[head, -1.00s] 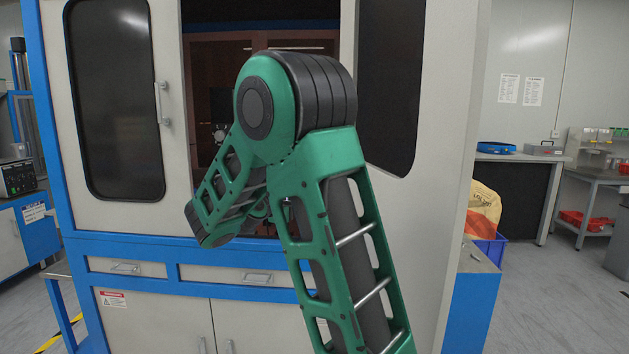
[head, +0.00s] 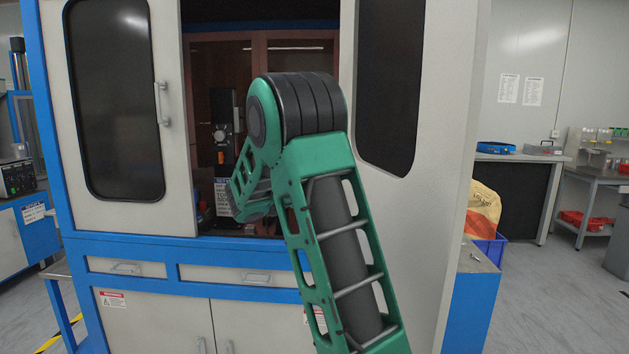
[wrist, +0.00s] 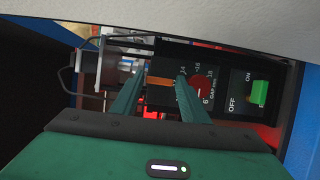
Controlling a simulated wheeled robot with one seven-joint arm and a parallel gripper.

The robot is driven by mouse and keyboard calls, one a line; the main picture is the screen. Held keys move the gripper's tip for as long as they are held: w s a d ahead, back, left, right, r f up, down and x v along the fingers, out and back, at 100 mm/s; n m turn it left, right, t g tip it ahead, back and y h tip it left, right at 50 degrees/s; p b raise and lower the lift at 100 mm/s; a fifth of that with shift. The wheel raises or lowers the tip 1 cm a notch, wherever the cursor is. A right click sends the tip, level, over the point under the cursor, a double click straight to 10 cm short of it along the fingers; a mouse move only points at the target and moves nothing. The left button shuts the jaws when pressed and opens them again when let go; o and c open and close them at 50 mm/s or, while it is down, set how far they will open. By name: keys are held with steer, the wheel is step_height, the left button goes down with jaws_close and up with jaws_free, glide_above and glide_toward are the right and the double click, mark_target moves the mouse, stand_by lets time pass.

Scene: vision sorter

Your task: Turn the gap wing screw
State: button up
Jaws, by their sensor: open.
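In the wrist view a dark panel carries a dial marked "GAP mm" with printed numbers and a round red part (wrist: 203,85), partly behind my right finger. An orange bar (wrist: 160,81) lies left of it, between the fingertips; I cannot tell whether it or the red part is the gap wing screw. My gripper (wrist: 161,76) is open, its two green fingers pointing at the panel, with nothing visibly held. I cannot tell whether a fingertip touches.
A green ON/OFF switch (wrist: 260,93) sits right of the dial. A cylindrical device (wrist: 128,65) is on the left. The cabinet (head: 215,320) surrounds the opening, with a door (head: 118,110) at left and a pale panel (head: 425,200) at right. A dark instrument (head: 222,120) stands inside.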

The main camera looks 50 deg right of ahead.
steer(key=c, duration=0.8)
steer(key=shift+a, duration=0.15)
steer(key=shift+n, duration=0.3)
steer(key=shift+s+d+f+n+t+h, duration=0.2)
steer(key=shift+n+t, duration=0.75)
steer(key=shift+n, duration=1.55)
steer(key=shift+w+f+n+t+h, duration=0.1)
steer(key=shift+n+t+h, duration=0.25)
steer(key=shift+n+t, duration=1.4)
steer(key=shift+s+d+f+n+t+h, duration=0.1)
steer(key=shift+n+t+h, duration=0.15)
steer(key=shift+n, duration=3)
steer(key=shift+r, duration=0.1)
